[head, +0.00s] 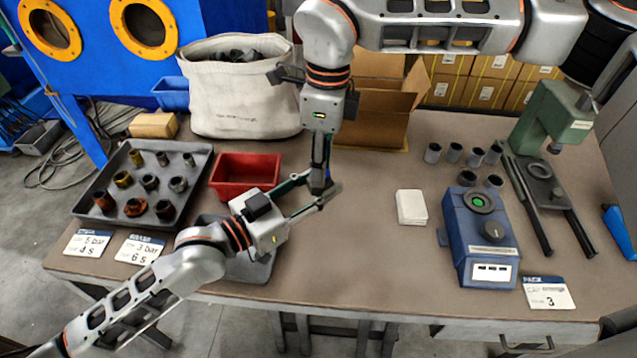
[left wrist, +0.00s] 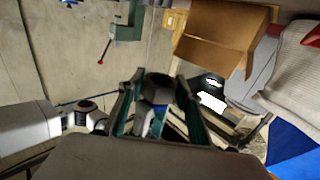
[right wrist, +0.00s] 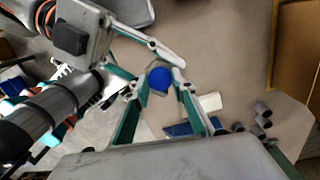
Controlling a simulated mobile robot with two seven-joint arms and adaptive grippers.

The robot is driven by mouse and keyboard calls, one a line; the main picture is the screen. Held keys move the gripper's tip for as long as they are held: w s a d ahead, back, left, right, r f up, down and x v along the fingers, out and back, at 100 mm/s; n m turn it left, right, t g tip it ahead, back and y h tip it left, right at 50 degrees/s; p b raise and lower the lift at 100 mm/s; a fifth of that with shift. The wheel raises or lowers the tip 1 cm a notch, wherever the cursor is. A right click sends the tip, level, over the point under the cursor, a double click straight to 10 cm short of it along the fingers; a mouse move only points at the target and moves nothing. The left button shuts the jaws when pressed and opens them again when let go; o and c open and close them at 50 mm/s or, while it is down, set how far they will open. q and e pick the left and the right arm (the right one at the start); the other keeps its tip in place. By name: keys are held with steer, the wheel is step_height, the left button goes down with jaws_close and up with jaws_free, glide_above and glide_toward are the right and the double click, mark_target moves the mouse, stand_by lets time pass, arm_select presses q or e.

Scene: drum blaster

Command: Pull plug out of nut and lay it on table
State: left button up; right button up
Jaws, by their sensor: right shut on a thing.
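My left gripper (head: 314,192) and right gripper (head: 321,188) meet above the table between the red bin and the white pad. The left comes in from the side and the right from above. A grey metal nut (left wrist: 156,88) sits between the left fingertips, which appear shut on it. The blue round plug (right wrist: 159,79) shows between the right fingertips, which are shut on it, close against the left fingers. The fingers largely hide both parts in the head view. I cannot tell how deep the plug sits in the nut.
A dark tray of several fittings (head: 99,212) and a red bin (head: 243,168) stand left. A blue device (head: 481,240), several grey cups (head: 454,152) and a green press (head: 549,120) stand right. A white pad (head: 411,206) lies mid-table. The front middle is clear.

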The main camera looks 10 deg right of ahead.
arm_select(q)
jaws_close()
arm_select(e)
steer(key=shift+r, duration=0.1)
steer(key=shift+r, duration=0.1)
step_height(320, 180, up, 8)
stand_by(1.7)
steer(key=shift+r, duration=0.1)
stand_by(0.4)
